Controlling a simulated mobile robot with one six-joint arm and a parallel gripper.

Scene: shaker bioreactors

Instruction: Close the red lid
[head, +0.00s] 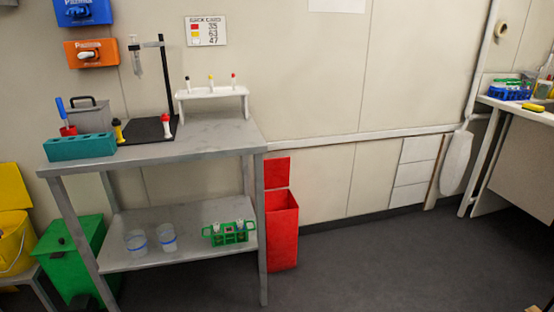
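The red lid (277,172) stands upright against the wall, raised at the back of a tall red bin (283,240). The bin's top looks open below it. The bin stands on the floor, just right of the metal table. The table's right leg and edge are close beside the bin's left side and may hide part of it. My gripper is not in view.
A metal table (190,138) with a lower shelf holds a stand, racks and beakers. A green bin (72,255) and a yellow bin (14,240) stand at the left. The dark floor (380,265) right of the red bin is clear. A bench (520,112) is at the far right.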

